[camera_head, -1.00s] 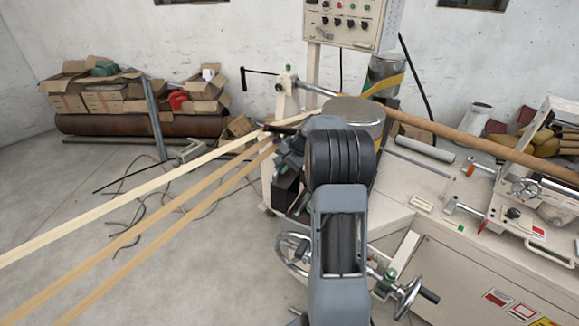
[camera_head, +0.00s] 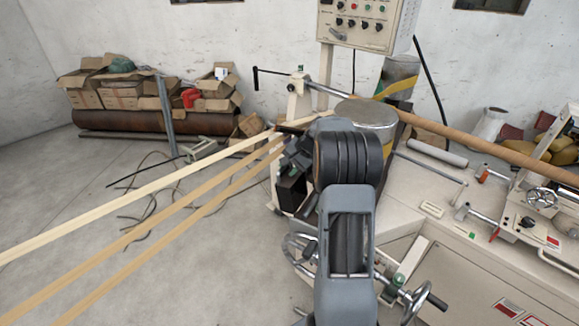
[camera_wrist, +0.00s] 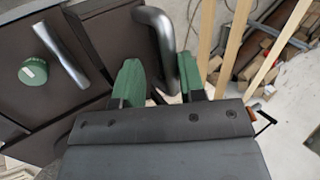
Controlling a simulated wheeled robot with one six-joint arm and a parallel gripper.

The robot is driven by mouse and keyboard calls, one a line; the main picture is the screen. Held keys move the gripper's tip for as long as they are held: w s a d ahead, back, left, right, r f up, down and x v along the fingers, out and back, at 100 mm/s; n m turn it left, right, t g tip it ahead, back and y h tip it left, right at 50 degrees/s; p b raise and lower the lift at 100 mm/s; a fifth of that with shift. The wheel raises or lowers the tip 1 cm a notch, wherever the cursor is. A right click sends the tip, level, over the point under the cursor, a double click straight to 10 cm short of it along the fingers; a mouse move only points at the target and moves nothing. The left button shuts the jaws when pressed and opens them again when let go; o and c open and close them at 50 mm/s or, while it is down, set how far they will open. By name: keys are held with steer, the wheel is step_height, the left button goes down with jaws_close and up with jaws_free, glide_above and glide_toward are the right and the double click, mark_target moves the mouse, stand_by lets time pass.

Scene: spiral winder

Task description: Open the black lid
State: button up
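The black lid (camera_wrist: 112,40) is a dark flat panel in the upper left to middle of the wrist view. A bent grey metal handle (camera_wrist: 158,32) is attached at its right edge. My gripper (camera_wrist: 160,80) has green-tipped fingers that stand apart, with the handle between them. The handle lies close to the right finger; I cannot tell whether they touch. A gap shows between the handle and the left finger. In the head view a black box (camera_head: 291,194) shows beside the machine, partly hidden by my arm. My fingertips are not clear there.
Tan strips (camera_head: 130,238) run from the lower left to the machine, close to my gripper. A steel drum (camera_head: 366,112) stands just behind my arm, below a control panel (camera_head: 366,22). Handwheels (camera_head: 414,304) stick out in front. Free floor lies at the left.

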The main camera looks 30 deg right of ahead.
steer(key=b+v, duration=0.2)
steer(key=v, duration=1.1)
steer(key=shift+s+d+r, duration=0.2)
steer(key=shift+r, duration=0.1)
